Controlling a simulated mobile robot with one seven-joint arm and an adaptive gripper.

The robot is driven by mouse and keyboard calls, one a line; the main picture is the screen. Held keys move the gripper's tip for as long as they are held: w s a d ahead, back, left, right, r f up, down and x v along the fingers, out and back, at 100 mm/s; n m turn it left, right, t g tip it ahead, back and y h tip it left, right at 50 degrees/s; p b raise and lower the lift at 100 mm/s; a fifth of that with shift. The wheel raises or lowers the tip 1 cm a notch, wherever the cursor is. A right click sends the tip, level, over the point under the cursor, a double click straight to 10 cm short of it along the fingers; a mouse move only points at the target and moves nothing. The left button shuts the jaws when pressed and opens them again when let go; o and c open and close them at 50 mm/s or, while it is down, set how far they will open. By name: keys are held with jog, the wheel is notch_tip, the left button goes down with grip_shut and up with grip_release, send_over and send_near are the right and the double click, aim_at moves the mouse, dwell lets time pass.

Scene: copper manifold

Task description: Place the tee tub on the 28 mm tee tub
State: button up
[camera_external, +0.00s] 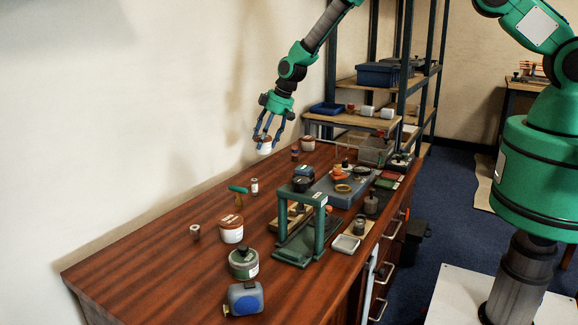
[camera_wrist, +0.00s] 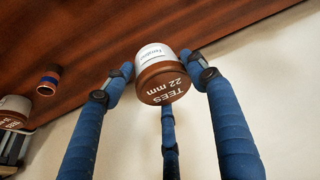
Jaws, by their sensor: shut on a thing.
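My gripper (camera_external: 267,137) is shut on a white tub with a brown lid, the tee tub (camera_external: 265,149), above the far left part of the bench. In the wrist view the tub (camera_wrist: 157,62) sits between the blue fingers (camera_wrist: 157,80), its lid marked "TEES 22 mm". A smaller similar tub (camera_external: 307,144) stands near the back edge, and one shows partly at the left of the wrist view (camera_wrist: 14,106). I cannot read which is the 28 mm tub.
The wooden bench (camera_external: 150,270) has clear room at front left. A green press frame (camera_external: 300,235), a green-grey tin (camera_external: 243,263) and a blue tape measure (camera_external: 245,298) stand on it. A green-handled tool (camera_external: 238,190) and small cylinders stand near the tubs. The wall runs along the left.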

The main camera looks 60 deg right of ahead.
jog(key=shift+a+r, duration=0.1)
jog(key=s+a+r+n+b, duration=0.1)
jog(key=s+a, duration=0.4)
jog(key=a, duration=0.8)
jog(key=s+a+r+n+y+b, duration=0.1)
jog(key=s+a, duration=0.4)
jog(key=a, duration=0.8)
jog(key=s+a+r+n+g+b, duration=0.1)
jog(key=s+a+r+b, duration=0.3)
jog(key=a, duration=0.9)
jog(key=shift+s+a+n, duration=0.2)
jog(key=shift+s+n, duration=0.7)
jog(key=shift+s, duration=0.1)
jog(key=shift+r, duration=0.1)
jog(key=b, duration=0.1)
send_near(224, 219)
jog(key=shift+w+a, duration=0.5)
jog(key=shift+w, duration=0.05)
jog(key=shift+f+b, duration=0.35)
jog(key=shift+f, duration=1.55)
jog(key=shift+f, duration=0.1)
